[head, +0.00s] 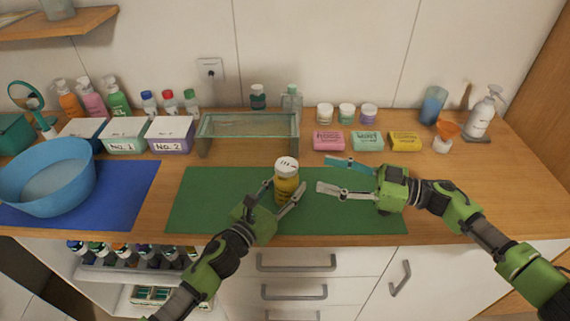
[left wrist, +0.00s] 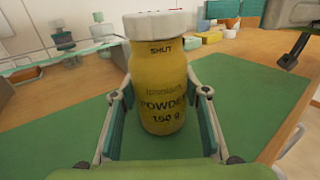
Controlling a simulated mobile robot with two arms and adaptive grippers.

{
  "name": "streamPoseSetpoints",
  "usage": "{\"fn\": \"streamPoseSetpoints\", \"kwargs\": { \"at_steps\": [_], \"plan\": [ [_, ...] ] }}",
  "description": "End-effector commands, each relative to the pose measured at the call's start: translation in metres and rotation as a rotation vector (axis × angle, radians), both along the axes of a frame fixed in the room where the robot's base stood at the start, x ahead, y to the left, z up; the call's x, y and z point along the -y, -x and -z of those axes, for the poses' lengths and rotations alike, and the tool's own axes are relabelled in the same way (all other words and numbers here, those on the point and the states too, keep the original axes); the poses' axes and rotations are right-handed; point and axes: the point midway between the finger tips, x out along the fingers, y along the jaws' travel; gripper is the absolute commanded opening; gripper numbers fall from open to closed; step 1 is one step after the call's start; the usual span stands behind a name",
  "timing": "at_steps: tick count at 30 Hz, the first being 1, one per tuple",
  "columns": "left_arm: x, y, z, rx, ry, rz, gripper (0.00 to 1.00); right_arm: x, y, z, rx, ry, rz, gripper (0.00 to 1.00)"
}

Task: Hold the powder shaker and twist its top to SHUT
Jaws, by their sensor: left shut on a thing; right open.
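The powder shaker (head: 287,190) is a yellow bottle with a white top (head: 287,165) that has dark marks on it. It stands upright over the green mat (head: 210,205). My left gripper (head: 288,197) is shut around its body. In the left wrist view the shaker (left wrist: 160,100) sits between the two fingers, with "SHUT" printed just below the top (left wrist: 155,23) and "POWDER 150 g" lower down. My right gripper (head: 335,175) is open and empty, to the right of the shaker and apart from it. Whether the shaker's base touches the mat is hard to tell.
A glass shelf stand (head: 248,125) is behind the mat. Pink, green and yellow soap boxes (head: 404,141) stand at the back right, near an orange funnel (head: 447,129). A blue basin (head: 45,180) is at the left.

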Motion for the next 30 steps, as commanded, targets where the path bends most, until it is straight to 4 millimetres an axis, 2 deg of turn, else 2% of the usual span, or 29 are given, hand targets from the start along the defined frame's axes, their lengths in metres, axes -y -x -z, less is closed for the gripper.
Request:
{"fn": "streamPoseSetpoints", "kwargs": {
  "at_steps": [12, 18, 23, 30],
  "plan": [
    [0.000, 0.000, 0.000, -0.001, -0.001, 0.000, 0.20, -0.075, -0.021, -0.001, 0.003, -0.002, -0.005, 0.55],
    [0.000, 0.000, 0.000, -0.001, -0.001, -0.001, 0.20, -0.102, -0.029, 0.000, 0.002, 0.000, -0.004, 0.55],
    [0.000, 0.000, 0.000, -0.001, -0.001, -0.001, 0.20, -0.110, -0.032, 0.000, 0.003, 0.001, -0.003, 0.55],
    [0.000, 0.000, 0.001, -0.001, -0.001, -0.001, 0.20, -0.111, -0.032, 0.000, 0.003, 0.002, -0.003, 0.55]
  ]
}}
